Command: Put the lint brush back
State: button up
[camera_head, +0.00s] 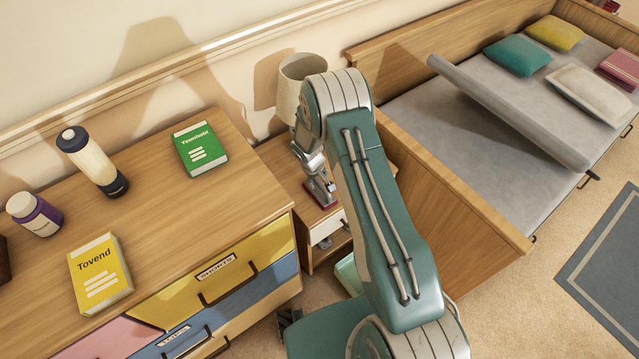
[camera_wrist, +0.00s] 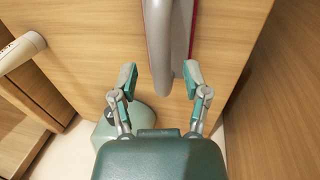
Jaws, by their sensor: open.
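The lint brush (camera_wrist: 165,45), grey with a dark red edge, shows at the top of the wrist view over a wooden surface. Its rounded grey end reaches between the fingertips of my gripper (camera_wrist: 159,78). The fingers are open, with the right fingertip closer to it than the left; I cannot tell whether they touch it. In the head view a small red and grey part of the brush (camera_head: 322,195) shows on the nightstand (camera_head: 284,160), below my gripper (camera_head: 312,172). My arm hides part of the nightstand.
A lamp (camera_head: 297,84) stands behind my arm. The dresser (camera_head: 170,220) at left holds a green book (camera_head: 200,148), yellow book (camera_head: 99,272), bottle (camera_head: 92,160) and purple jar (camera_head: 35,214). A wooden-sided daybed (camera_head: 450,215) closely bounds the right side.

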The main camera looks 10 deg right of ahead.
notch_tip(320, 180, up, 9)
jog(key=a, duration=0.2)
notch_tip(320, 180, up, 15)
jog(key=m+t, duration=0.1)
send_over(314, 194)
jog(key=s+d, duration=0.1)
jog(key=s, duration=0.2)
jog(key=s+d+r+m+t, duration=0.1)
jog(key=s+r, duration=0.2)
jog(key=r, duration=0.3)
jog(key=s+r+m, duration=0.1)
jog(key=s+r, duration=0.2)
jog(key=r, duration=0.2)
jog(key=s+r+t+y, duration=0.1)
jog(key=s+r, duration=0.4)
jog(key=s, duration=0.5)
jog(key=s+r+m+t+y, duration=0.1)
jog(key=s+r, duration=0.5)
jog(key=s, duration=0.5)
jog(key=shift+s+m+t, duration=0.2)
jog(key=shift+m+t, duration=0.1)
jog(key=shift+t, duration=0.1)
jog(key=shift+s+d, duration=0.1)
jog(key=shift+d, duration=0.05)
